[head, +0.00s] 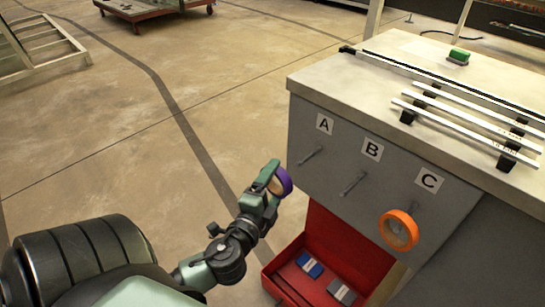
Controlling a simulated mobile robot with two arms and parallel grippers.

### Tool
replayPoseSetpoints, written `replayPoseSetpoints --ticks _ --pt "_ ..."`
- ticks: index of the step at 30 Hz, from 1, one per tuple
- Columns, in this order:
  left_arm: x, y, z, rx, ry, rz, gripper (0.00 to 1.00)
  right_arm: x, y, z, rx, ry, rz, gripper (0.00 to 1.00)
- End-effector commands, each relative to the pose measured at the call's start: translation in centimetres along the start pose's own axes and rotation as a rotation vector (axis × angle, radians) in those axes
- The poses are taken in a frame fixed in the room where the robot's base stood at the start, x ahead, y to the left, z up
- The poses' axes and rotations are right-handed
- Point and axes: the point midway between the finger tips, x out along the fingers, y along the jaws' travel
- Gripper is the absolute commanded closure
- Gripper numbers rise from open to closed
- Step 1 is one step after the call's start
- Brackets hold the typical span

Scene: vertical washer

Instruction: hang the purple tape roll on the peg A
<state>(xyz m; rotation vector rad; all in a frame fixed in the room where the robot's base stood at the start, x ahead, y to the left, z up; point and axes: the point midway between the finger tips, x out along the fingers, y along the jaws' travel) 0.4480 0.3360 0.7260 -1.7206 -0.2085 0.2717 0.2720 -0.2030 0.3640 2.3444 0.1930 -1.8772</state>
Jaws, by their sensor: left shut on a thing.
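My left gripper (268,181) is shut on the purple tape roll (283,181) and holds it in the air, to the left of the cabinet front. The roll is seen at a slant, partly hidden by the fingers. Peg A (310,156) sticks out of the grey panel under the label A, bare, to the right of the roll. A gap in the picture shows between the roll and peg A. Peg B (352,184) is bare as well. An orange tape roll (399,231) hangs at peg C, under the label C. My right gripper is not in view.
A red open box (335,242) stands below the pegs with a blue and a grey item in it. The cabinet top (400,45) carries metal rails (465,115) and a green-topped block (458,56).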

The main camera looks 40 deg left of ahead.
Motion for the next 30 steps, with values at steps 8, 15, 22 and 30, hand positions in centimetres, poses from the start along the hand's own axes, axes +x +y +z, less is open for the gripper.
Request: replayPoseSetpoints --ticks 8,15,22,30 --pt "1.6 0.0 -0.6 0.0 0.0 -0.002 0.65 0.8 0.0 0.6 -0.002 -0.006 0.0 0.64" --pt "3.0 0.1 -1.1 0.0 0.0 -0.002 0.65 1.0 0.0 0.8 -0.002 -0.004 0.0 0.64" --pt "4.3 0.3 -1.6 -0.001 0.0 -0.001 0.65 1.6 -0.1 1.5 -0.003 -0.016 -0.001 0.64" --pt "5.8 0.4 -2.1 -0.001 -0.001 -0.001 0.65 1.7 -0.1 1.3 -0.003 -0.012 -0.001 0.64"
